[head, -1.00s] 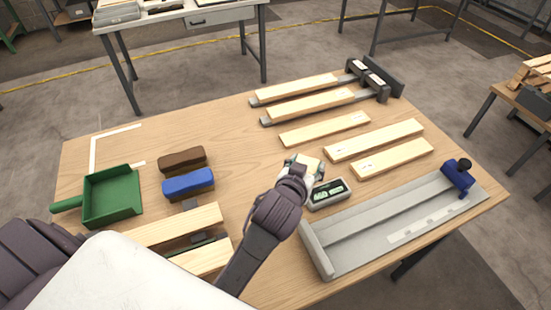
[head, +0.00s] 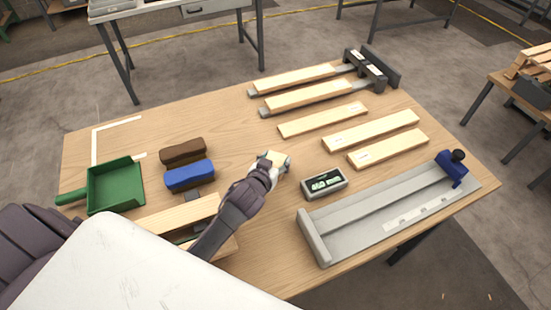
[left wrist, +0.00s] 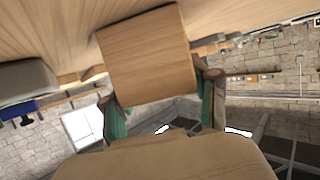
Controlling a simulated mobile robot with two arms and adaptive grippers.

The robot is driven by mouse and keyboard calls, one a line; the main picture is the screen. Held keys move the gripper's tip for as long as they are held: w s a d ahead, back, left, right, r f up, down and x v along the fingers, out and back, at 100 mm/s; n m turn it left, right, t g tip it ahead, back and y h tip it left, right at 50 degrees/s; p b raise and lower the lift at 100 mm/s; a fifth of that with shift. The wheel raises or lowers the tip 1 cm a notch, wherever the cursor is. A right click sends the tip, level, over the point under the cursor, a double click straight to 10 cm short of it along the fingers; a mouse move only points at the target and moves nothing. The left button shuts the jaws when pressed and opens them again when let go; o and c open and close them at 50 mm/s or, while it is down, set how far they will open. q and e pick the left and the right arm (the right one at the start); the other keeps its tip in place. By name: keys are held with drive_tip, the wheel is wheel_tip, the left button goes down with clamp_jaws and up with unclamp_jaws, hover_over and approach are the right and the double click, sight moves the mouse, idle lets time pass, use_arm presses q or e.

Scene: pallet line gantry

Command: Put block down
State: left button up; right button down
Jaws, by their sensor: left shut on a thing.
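A light wooden block (left wrist: 147,55) is held between the two fingers of my left gripper (left wrist: 160,108) in the left wrist view. In the head view the left gripper (head: 272,164) is over the middle of the table, with the block (head: 276,158) at its fingertips. The gripper is shut on it. I cannot tell whether the block touches the tabletop. My right gripper is not in view.
A digital meter (head: 324,183) lies right of the gripper. Blue (head: 189,176) and brown (head: 183,151) brushes and a green dustpan (head: 115,187) are left. Several boards (head: 322,120) lie behind. A grey metal jig (head: 385,215) is at right. Bare tabletop (head: 265,235) surrounds the gripper.

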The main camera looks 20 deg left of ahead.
use_arm(q)
drive_tip(key=shift+f, duration=0.15)
drive_tip(key=o, duration=1.2)
